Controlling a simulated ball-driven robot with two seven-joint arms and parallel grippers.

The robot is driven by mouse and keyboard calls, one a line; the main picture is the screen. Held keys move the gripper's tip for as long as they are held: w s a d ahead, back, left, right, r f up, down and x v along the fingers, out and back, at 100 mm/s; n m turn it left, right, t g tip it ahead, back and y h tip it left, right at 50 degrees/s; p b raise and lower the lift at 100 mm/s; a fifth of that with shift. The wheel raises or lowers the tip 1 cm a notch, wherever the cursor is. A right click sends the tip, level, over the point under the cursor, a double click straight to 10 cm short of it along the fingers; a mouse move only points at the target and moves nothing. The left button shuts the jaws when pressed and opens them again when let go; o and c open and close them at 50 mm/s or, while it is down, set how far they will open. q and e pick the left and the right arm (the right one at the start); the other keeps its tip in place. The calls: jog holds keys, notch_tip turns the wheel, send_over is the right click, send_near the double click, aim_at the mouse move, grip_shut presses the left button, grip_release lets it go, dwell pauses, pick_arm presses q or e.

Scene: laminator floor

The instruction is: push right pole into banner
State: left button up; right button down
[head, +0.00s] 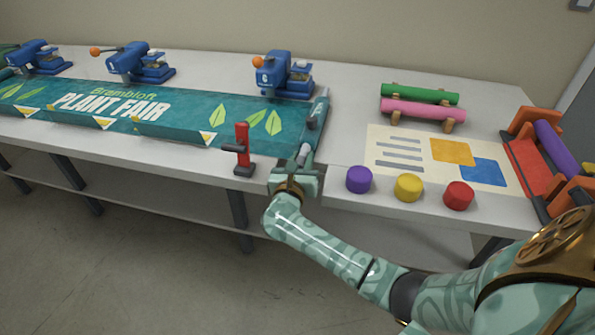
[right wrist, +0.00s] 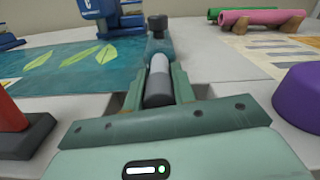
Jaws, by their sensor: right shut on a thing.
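The teal banner (head: 185,122), printed "Brambloft Plant Fair", lies flat along the table. A raised teal sleeve (head: 318,108) runs along its right end, with a dark knob-like part on top. My right gripper (head: 304,166) is at the table's front edge, in line with that sleeve. It is shut on the right pole (head: 303,154), a short grey rod. In the right wrist view the pole (right wrist: 159,75) lies between the fingers, light grey with a darker near end. Its far end meets the sleeve (right wrist: 158,45); how deep it sits inside is hidden. My left gripper is not in view.
A red-handled tool (head: 243,150) stands left of my right gripper. Purple (head: 359,180), yellow (head: 408,187) and red (head: 459,195) cylinders stand to the right, near a printed sheet (head: 400,168). Blue presses (head: 284,75) line the back. Green and pink rolls (head: 423,110) rest behind the sheet.

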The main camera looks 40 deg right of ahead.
jog(key=shift+w+d, duration=0.1)
jog(key=shift+d, duration=0.05)
jog(key=c, duration=1.1)
grip_release()
jog(key=shift+c, duration=0.2)
jog(key=p+v, duration=0.2)
jog(key=v, duration=1.4)
jog(key=shift+p, duration=0.3)
